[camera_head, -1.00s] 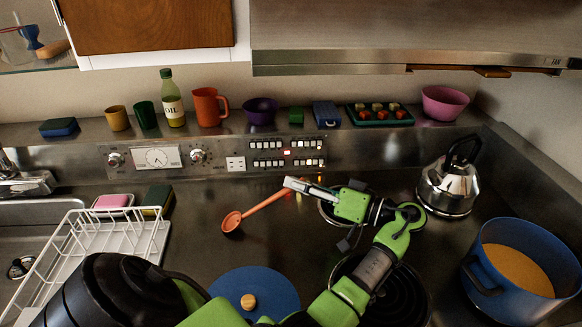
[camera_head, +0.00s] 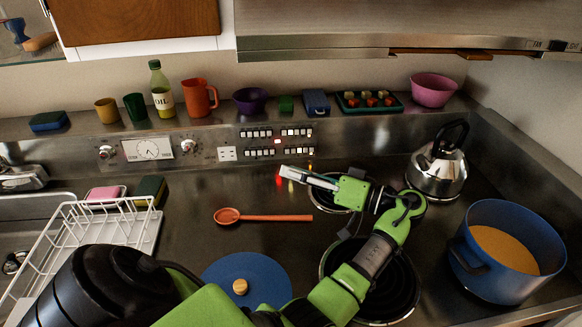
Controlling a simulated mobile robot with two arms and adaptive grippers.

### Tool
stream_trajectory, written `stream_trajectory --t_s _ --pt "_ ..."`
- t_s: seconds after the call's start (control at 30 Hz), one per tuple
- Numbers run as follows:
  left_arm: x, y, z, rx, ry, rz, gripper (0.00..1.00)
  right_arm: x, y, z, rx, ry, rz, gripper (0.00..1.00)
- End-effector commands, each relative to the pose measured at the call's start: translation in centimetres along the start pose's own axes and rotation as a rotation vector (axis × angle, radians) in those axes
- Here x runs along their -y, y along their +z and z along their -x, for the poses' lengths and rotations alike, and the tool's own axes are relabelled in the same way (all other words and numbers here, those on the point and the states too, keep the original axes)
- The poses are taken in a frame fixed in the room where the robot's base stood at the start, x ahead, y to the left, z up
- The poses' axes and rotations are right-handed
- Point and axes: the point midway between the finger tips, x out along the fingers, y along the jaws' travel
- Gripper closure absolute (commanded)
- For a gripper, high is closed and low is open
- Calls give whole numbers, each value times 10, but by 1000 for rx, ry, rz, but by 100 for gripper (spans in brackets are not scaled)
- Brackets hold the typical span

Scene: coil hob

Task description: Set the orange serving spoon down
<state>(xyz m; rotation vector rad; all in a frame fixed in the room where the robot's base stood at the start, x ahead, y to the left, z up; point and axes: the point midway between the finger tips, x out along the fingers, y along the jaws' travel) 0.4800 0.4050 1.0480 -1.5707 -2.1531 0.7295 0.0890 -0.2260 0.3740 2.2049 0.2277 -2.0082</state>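The orange serving spoon (camera_head: 275,217) lies flat on the steel worktop. Its bowl is at the left and its handle points right. My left gripper (camera_head: 284,172) is behind the handle in the picture, with its silver fingers pointing left and a visible gap between them and the spoon. Nothing shows held in the fingers, but how far apart they are is unclear. My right gripper is out of view.
A blue lid (camera_head: 270,279) lies in front of the spoon. The white dish rack (camera_head: 143,228) is at left. A blue pot (camera_head: 488,285) and kettle (camera_head: 437,172) stand at right. My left forearm crosses a coil burner (camera_head: 398,295). Bare worktop surrounds the spoon.

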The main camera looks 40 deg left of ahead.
Motion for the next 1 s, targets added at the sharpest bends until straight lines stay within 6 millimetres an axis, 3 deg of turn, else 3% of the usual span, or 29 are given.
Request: stream_trajectory --t_s 0.03,0.2,0.4,1.0 --pt "-4 4 11 0 5 0 74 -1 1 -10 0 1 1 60" --pt "-3 4 41 0 4 -1 74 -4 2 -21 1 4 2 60" --pt "-2 2 60 0 1 -1 74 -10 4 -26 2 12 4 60" --pt "0 0 61 0 1 -1 74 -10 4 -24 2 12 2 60"
